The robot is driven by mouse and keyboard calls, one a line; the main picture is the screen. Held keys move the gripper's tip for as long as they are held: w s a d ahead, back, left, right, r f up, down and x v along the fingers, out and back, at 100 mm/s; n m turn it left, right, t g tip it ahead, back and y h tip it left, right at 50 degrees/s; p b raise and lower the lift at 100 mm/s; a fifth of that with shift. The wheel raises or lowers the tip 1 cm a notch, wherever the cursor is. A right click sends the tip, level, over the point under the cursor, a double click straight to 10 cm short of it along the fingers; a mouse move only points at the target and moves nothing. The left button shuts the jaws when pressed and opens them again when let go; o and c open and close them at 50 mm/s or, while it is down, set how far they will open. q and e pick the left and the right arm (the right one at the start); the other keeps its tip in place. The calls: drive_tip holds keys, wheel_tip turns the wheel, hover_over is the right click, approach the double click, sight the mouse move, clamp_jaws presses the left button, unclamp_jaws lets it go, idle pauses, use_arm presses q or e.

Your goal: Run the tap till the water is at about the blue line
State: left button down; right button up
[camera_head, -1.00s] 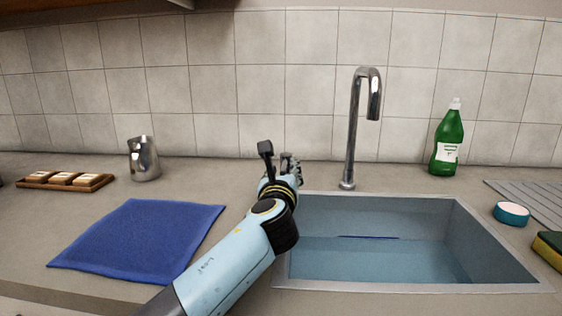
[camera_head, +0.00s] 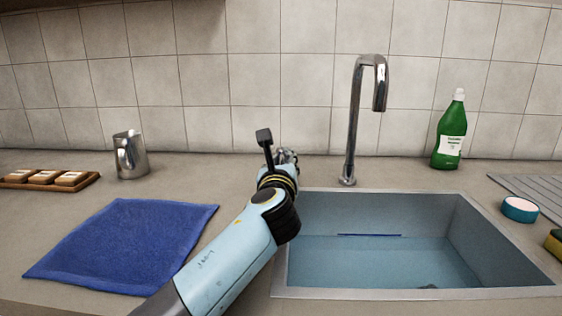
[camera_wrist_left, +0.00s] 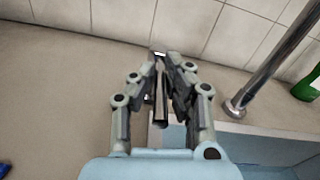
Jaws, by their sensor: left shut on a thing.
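The chrome tap (camera_head: 352,120) stands behind the sink (camera_head: 283,265), its spout over the basin. No stream shows below the spout. Blue-grey water (camera_head: 350,263) lies in the sink. Its edge on the back wall is at about the blue line (camera_head: 370,235), which still shows. My left gripper (camera_head: 285,158) is at the sink's back left corner, left of the tap. In the left wrist view its fingers (camera_wrist_left: 160,75) are shut on a narrow dark metallic bar (camera_wrist_left: 161,105), apparently the tap's handle; the fingers hide much of it. My right gripper is not in view.
A blue cloth (camera_head: 120,245) lies left of my arm. A metal jug (camera_head: 130,155) and a wooden tray (camera_head: 85,183) stand behind it. A green bottle (camera_head: 451,138), a teal round tub (camera_head: 519,209) and a sponge (camera_head: 554,243) are right of the tap.

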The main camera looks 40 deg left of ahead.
use_arm(q)
drive_tip(key=shift+r, duration=0.1)
drive_tip(key=shift+s+a+r+m+t+h+p, duration=0.15)
drive_tip(key=shift+m+t+h+p, duration=0.15)
drive_tip(key=shift+h+p, duration=0.2)
drive_tip(key=shift+a+r+m+t+h+p, duration=0.1)
drive_tip(key=shift+a+m+t+h+p, duration=0.1)
drive_tip(key=shift+m+h+p, duration=0.3)
drive_tip(key=shift+f, duration=0.25)
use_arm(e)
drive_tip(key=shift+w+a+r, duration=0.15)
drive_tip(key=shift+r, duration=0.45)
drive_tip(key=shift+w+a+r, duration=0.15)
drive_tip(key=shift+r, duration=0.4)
use_arm(q)
drive_tip(key=c, duration=1.4)
unclamp_jaws()
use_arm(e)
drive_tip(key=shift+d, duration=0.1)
use_arm(q)
drive_tip(key=shift+s+f, duration=0.1)
